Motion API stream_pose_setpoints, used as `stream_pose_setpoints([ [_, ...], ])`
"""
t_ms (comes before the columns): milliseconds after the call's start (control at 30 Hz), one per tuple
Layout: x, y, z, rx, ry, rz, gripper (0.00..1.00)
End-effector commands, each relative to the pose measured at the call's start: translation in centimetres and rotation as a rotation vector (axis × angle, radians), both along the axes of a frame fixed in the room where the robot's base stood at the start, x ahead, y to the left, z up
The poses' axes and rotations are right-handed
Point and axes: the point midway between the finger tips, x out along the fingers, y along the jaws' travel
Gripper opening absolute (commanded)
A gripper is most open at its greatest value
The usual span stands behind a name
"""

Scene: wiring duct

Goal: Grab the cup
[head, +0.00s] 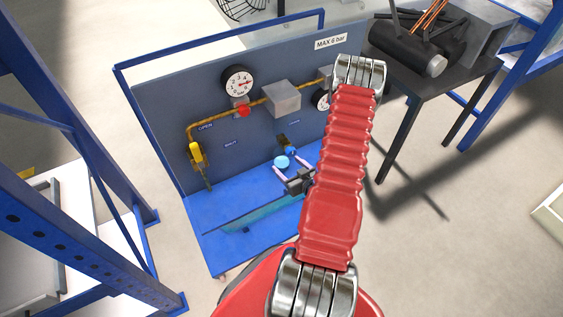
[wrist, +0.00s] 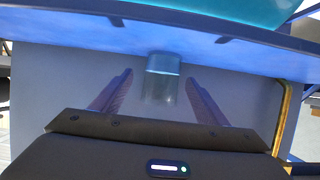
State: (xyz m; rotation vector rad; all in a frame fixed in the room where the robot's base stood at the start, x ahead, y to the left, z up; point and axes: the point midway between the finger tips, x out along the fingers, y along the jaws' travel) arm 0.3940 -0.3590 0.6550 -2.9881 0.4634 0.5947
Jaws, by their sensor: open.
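The cup (wrist: 162,82) shows in the wrist view as a small, pale, see-through cylinder with a bluish end. It appears between the tips of my two fingers, with a visible gap on each side. In the head view a small light blue round shape (head: 281,161), which looks like the cup, is by the fingertips in front of the grey panel. My gripper (wrist: 159,84) is open, its pinkish fingers spread on both sides of the cup. In the head view my gripper (head: 284,161) is small and partly hidden behind my red arm. I cannot tell how deep the cup is between the fingers.
The grey panel (head: 260,138) carries gauges (head: 238,82), a yellow pipe and a yellow-handled valve (head: 196,153). A blue base (head: 225,238) lies below it. A blue rack (head: 70,130) stands left. A dark table (head: 440,75) holds a black cylinder at upper right.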

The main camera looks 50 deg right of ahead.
Motion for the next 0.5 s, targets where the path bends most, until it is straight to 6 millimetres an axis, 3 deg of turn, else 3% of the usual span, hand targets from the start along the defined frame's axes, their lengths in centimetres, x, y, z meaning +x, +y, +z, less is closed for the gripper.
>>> stream_pose_setpoints([
  [300, 3.4, -0.6, -1.2, 0.0, -0.001, 0.002, 0.68],
  [500, 4.5, -1.1, -1.7, 0.0, 0.0, 0.0, 0.68],
])
